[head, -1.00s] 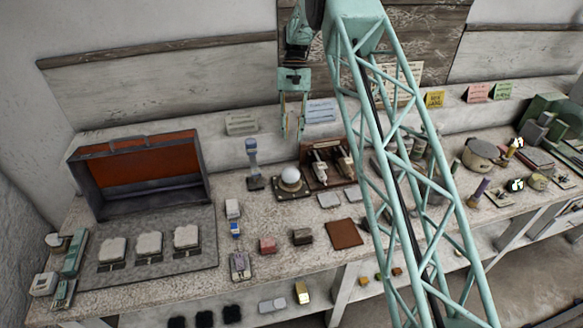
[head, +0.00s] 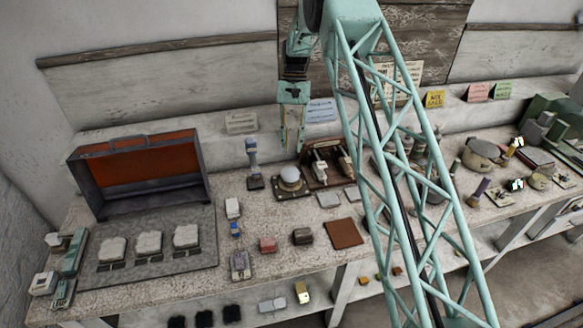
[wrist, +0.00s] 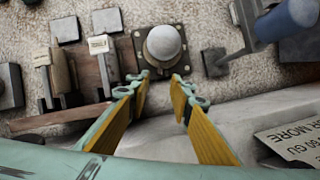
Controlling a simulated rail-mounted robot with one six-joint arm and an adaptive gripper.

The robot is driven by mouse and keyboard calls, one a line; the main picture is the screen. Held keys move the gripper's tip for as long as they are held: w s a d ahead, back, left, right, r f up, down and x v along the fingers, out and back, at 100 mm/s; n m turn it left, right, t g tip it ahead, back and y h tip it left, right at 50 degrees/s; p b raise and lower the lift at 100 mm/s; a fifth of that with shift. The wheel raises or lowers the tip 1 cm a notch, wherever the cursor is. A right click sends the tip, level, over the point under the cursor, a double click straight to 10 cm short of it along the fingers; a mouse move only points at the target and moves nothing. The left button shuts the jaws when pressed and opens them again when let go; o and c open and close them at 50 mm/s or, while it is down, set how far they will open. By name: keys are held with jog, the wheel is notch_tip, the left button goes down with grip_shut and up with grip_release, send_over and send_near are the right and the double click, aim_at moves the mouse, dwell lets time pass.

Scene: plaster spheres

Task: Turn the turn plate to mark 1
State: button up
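A white plaster sphere (head: 290,174) sits on a round mount on a dark square plate (head: 306,190), which looks like the turn plate. In the wrist view the sphere (wrist: 163,43) is just beyond my fingertips, with the plate (wrist: 182,62) around it. I cannot make out any number marks on it. My gripper (head: 292,147) hangs above and behind the sphere, pointing down. In the wrist view my gripper (wrist: 165,78) is open, its two yellow-lined fingers apart with nothing between them.
A wooden rack with pale clamp-like pieces (head: 322,170) stands close right of the plate. A blue-topped upright tool (head: 252,158) stands close left. The wall ledge with a white sign (head: 321,110) is behind. Small blocks (head: 267,244) lie in front.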

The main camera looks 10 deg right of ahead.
jog(key=shift+x, duration=4.55)
grip_shut()
